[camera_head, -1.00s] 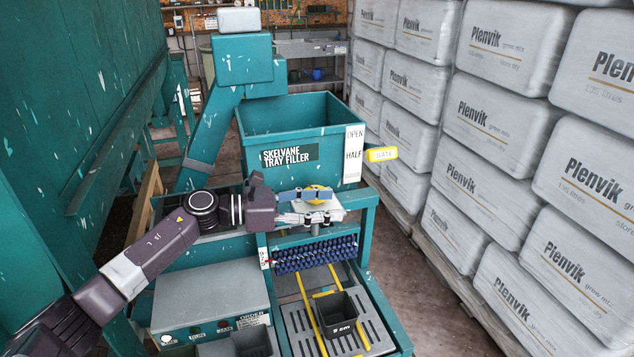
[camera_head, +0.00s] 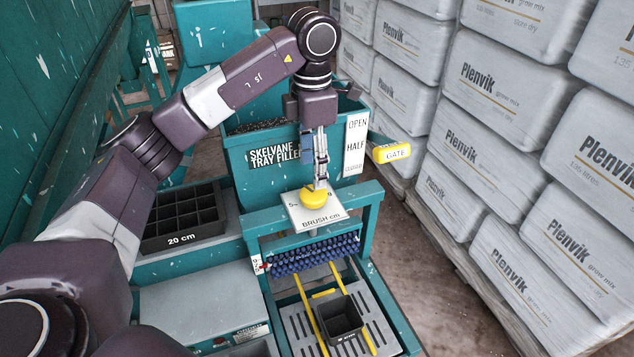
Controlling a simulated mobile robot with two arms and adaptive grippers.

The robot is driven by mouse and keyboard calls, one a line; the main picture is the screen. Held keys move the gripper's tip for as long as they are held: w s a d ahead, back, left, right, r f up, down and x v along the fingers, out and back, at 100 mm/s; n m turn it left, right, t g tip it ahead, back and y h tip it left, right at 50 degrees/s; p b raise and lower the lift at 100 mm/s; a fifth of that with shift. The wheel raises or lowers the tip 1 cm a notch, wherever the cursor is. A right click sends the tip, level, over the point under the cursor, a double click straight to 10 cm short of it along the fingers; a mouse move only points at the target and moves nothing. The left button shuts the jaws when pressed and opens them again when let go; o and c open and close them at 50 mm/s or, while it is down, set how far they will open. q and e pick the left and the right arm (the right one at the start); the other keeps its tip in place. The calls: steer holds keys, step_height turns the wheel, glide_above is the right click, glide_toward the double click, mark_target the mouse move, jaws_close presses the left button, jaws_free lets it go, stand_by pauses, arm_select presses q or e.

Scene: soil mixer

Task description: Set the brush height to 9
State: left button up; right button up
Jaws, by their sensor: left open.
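The yellow brush knob (camera_head: 314,203) sits on a white plate marked "BRUSH cm" (camera_head: 323,222) on top of the teal frame. A "5" shows at the plate's left; the other numbers are hidden or too small to read. My left gripper (camera_head: 320,183) points down directly above the knob, open, its fingertips at or just over the knob's back right side. I cannot tell whether they touch it. The blue bristled brush roller (camera_head: 312,254) hangs below the plate. My right gripper is not in view.
The teal hopper (camera_head: 250,160) stands behind the knob, with a yellow gate handle (camera_head: 391,152) at its right. A black pot (camera_head: 340,318) stands on the slatted bed below the brush. A black cell tray (camera_head: 181,217) lies at left. Stacked white bags (camera_head: 480,170) fill the right side.

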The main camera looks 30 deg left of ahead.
mark_target(313, 192)
arm_select(q)
step_height(313, 192, down, 6)
steer(key=shift+f+p, duration=0.1)
steer(key=shift+p, duration=0.7)
steer(key=shift+f, duration=0.45)
steer(key=c, duration=0.8)
steer(key=shift+c, duration=0.2)
